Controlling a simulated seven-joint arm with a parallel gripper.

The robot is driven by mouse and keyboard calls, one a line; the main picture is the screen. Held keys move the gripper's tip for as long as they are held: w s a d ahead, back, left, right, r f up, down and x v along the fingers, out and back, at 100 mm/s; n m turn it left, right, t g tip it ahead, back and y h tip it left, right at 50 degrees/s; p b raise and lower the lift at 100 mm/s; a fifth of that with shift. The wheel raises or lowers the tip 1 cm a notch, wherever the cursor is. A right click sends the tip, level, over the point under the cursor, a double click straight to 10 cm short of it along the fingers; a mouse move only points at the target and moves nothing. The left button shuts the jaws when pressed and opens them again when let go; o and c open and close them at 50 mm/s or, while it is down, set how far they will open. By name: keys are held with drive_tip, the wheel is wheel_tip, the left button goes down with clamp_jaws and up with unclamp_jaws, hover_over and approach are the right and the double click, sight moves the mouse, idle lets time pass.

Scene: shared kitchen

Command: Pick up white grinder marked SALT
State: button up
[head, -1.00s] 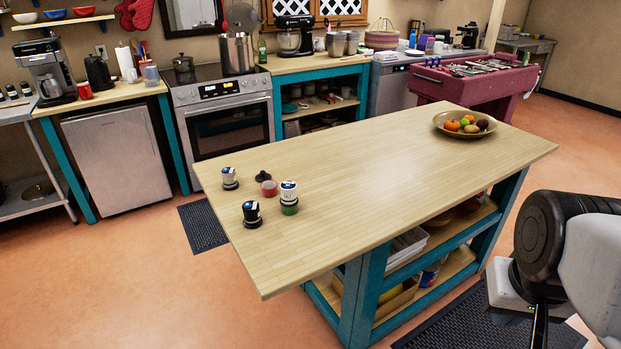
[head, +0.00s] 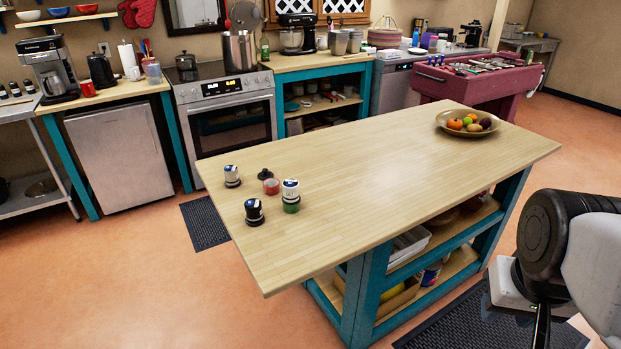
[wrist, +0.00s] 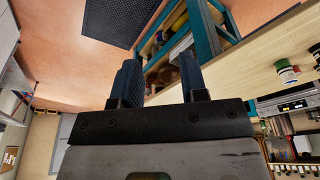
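A white grinder with a dark top and dark lettering (head: 291,187) stands near the left end of the wooden island. A green jar (head: 291,207) sits right at its lower end in the picture; I cannot tell whether it is under or in front of it. A second pale grinder with a dark cap and base (head: 232,177) stands to the left, and its label is too small to read. A black grinder (head: 254,212) is nearer the front edge. My gripper (wrist: 160,78) shows in the wrist view, its two fingers apart and empty, away from the grinders.
A red jar (head: 271,187) and a small dark piece (head: 265,174) lie among the grinders. A fruit bowl (head: 468,123) stands at the island's far right. The middle of the island top (head: 370,170) is clear. Shelves with containers are below it.

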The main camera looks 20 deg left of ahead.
drive_tip(key=o, duration=0.7)
drive_tip(key=shift+o, duration=0.2)
drive_tip(key=w+a+r+m, duration=0.2)
drive_tip(key=w+a, duration=0.1)
drive_tip(key=w, duration=0.4)
drive_tip(key=w+a+r+m, duration=0.2)
drive_tip(key=w+a+m, duration=0.15)
drive_tip(key=w, duration=0.35)
drive_tip(key=m+g+h, duration=0.1)
drive_tip(key=m+g, duration=0.2)
drive_tip(key=m, duration=0.9)
approach(289, 182)
drive_tip(key=f, duration=0.2)
drive_tip(key=d+f, duration=0.1)
drive_tip(key=f, duration=0.2)
drive_tip(key=shift+s+d+f, duration=0.15)
drive_tip(key=shift+s+d, duration=0.05)
drive_tip(key=shift+w+a+f, duration=0.1)
drive_tip(key=shift+a+f, duration=0.1)
drive_tip(key=shift+a, duration=0.25)
